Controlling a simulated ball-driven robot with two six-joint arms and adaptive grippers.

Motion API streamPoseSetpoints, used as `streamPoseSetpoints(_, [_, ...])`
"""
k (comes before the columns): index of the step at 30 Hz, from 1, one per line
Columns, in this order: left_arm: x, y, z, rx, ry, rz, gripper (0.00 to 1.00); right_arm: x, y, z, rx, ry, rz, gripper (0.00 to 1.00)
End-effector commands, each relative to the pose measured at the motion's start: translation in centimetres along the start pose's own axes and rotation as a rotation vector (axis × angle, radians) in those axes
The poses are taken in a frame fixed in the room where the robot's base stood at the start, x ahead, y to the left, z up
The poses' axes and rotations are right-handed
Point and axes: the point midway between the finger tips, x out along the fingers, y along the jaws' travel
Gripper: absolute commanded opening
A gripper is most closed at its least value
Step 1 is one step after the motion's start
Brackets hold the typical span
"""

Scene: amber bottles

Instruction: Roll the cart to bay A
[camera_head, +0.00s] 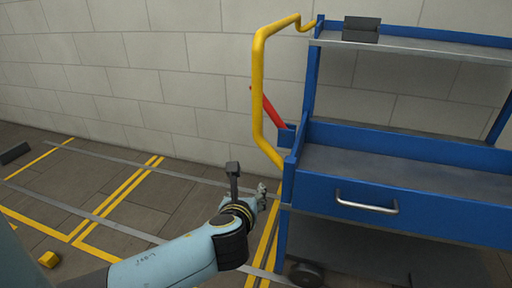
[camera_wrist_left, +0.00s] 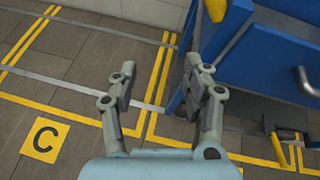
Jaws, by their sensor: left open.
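The blue cart (camera_head: 400,222) stands at the right in the head view, with grey shelves, a drawer with a silver pull (camera_head: 367,203) and a dark wheel (camera_head: 306,273). Its yellow push handle (camera_head: 258,85) is on its left end, with a red lever (camera_head: 272,110) beside it. My left gripper (camera_head: 262,196) is open and empty, low beside the cart's left end and below the handle. In the left wrist view the gripper's fingers (camera_wrist_left: 160,66) are spread, and the cart's blue side (camera_wrist_left: 232,35) is at the right. My right gripper is out of view. No letter A shows.
Yellow and grey lines (camera_head: 120,205) mark bays on the floor. A yellow floor plate with a black C (camera_wrist_left: 45,139) shows in the left wrist view. A curved block wall (camera_head: 150,80) stands behind. Floor left of the cart is mostly clear.

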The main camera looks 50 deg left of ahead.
Motion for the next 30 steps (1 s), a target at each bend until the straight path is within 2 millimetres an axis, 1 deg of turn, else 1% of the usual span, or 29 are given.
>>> streamPoseSetpoints(1, [-1.0, -1.1, 5.2, 0.058, -0.111, -0.003, 0.49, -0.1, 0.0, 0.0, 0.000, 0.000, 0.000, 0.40])
streamPoseSetpoints(2, [-1.7, -1.5, 7.8, 0.090, -0.170, 0.002, 0.49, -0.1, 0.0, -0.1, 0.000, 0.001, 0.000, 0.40])
streamPoseSetpoints(3, [-2.7, -1.9, 11.0, 0.118, -0.240, 0.009, 0.49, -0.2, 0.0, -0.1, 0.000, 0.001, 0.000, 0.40])
streamPoseSetpoints(6, [-5.0, -2.5, 16.7, 0.127, -0.367, 0.022, 0.49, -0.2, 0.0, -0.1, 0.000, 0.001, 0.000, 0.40])
streamPoseSetpoints(9, [-6.4, -2.9, 19.5, 0.106, -0.429, 0.017, 0.49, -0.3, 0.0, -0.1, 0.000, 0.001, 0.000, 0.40])
streamPoseSetpoints(11, [-6.5, -3.0, 20.3, 0.095, -0.441, 0.012, 0.49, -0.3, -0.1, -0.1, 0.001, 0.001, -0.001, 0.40])
streamPoseSetpoints(14, [-5.6, -3.1, 20.9, 0.094, -0.444, 0.009, 0.49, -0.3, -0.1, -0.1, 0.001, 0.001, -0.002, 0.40])
streamPoseSetpoints(17, [-4.0, -3.1, 21.6, 0.094, -0.444, 0.010, 0.49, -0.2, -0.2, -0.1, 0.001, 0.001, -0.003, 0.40])
streamPoseSetpoints(24, [0.4, -3.1, 23.5, 0.095, -0.441, 0.010, 0.49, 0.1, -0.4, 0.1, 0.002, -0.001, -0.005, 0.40])
streamPoseSetpoints(27, [1.7, -3.1, 24.0, 0.094, -0.440, 0.010, 0.49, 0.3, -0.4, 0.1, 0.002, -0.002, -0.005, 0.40])
streamPoseSetpoints(30, [2.6, -3.1, 24.4, 0.093, -0.439, 0.009, 0.49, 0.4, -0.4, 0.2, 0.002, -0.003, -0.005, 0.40])
